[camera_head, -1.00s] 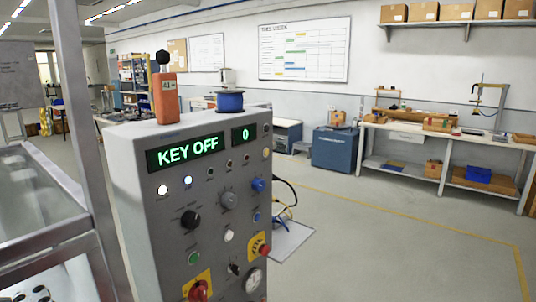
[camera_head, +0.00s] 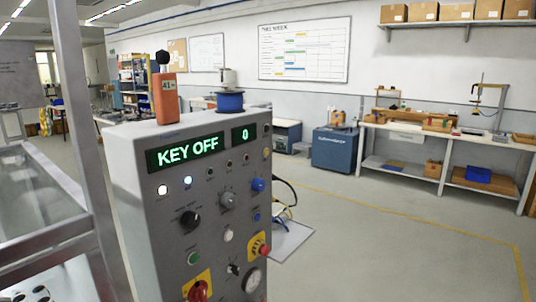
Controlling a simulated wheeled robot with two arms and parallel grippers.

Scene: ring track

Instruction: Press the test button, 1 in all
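A grey control cabinet (camera_head: 150,230) stands close in front of me, left of centre. Its main display (camera_head: 187,151) reads KEY OFF in green, and a smaller display (camera_head: 244,134) reads 0. The panel carries a green button (camera_head: 193,258), a white button (camera_head: 228,235), a small blue button (camera_head: 257,217), a blue knob (camera_head: 258,185) and black knobs (camera_head: 190,219). The labels are too small to read, so I cannot tell which is the test button. A small key-like switch (camera_head: 234,269) is low on the panel. Neither gripper is in view.
A red knob (camera_head: 198,291) and a red mushroom button (camera_head: 262,247) sit on yellow plates. An orange device (camera_head: 165,98) and blue spool (camera_head: 230,102) stand on top. A metal frame (camera_head: 85,150) is at left. The floor to the right is open; a workbench (camera_head: 450,140) stands behind.

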